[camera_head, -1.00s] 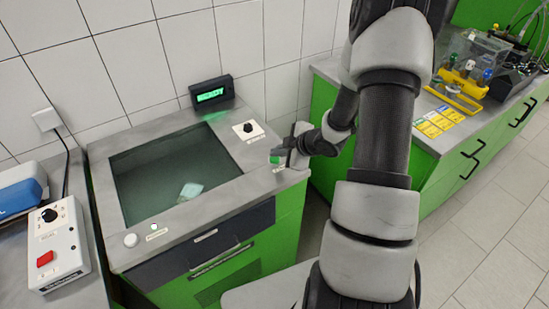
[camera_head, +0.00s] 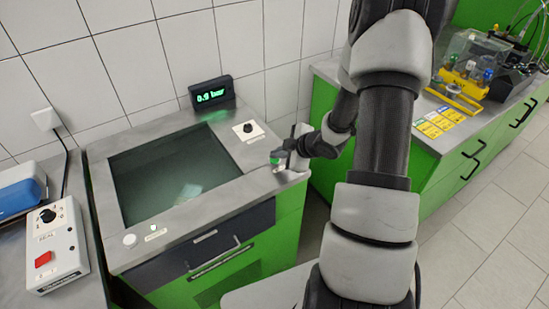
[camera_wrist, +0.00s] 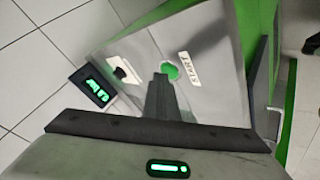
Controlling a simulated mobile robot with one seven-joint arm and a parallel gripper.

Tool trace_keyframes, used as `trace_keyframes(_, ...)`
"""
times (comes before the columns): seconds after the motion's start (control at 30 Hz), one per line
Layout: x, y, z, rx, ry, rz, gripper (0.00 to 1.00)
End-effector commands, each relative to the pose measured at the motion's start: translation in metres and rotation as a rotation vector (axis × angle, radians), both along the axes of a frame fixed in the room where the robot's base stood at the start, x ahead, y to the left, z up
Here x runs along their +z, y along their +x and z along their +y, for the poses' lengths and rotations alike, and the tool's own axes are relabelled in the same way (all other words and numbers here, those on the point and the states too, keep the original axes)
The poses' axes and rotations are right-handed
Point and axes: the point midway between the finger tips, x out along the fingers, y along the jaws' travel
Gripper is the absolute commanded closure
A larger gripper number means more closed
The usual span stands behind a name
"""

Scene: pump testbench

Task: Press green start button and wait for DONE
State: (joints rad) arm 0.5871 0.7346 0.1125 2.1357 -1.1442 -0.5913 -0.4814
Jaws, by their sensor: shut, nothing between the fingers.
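The green start button (camera_head: 275,161) is on the grey top at the right front corner of the testbench. In the wrist view the round green button (camera_wrist: 171,71) sits beside a white START label (camera_wrist: 196,70). My gripper (camera_head: 285,154) is shut and empty, its fingertips right at the button. In the wrist view the closed fingertips (camera_wrist: 158,77) overlap the button's edge; I cannot tell whether they touch it. The display (camera_head: 211,94) at the back of the bench glows green and reads about "0.9 bar". It also shows in the wrist view (camera_wrist: 92,87).
The bench has a sunken tank (camera_head: 130,175) with a pale, hazy object (camera_head: 190,190) inside. A black knob (camera_head: 248,128) is behind the button. A control box (camera_head: 57,245) with a red button stands at left. A yellow-framed rig (camera_head: 466,84) stands on the right counter.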

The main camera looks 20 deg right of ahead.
Motion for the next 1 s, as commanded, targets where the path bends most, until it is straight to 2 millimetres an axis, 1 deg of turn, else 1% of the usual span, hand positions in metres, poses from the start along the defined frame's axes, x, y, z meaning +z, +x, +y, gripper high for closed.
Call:
trace_keyframes(0.3,0.017,-0.001,0.000,-0.001,0.000,0.002,1.00)
trace_keyframes(0.63,0.017,0.000,0.000,0.000,-0.001,0.001,1.00)
trace_keyframes(0.73,0.021,0.000,0.000,0.000,0.000,0.000,1.00)
trace_keyframes(0.87,0.031,0.000,0.000,0.000,0.000,0.000,1.00)
trace_keyframes(1.0,0.046,0.000,0.000,0.001,0.000,0.001,1.00)
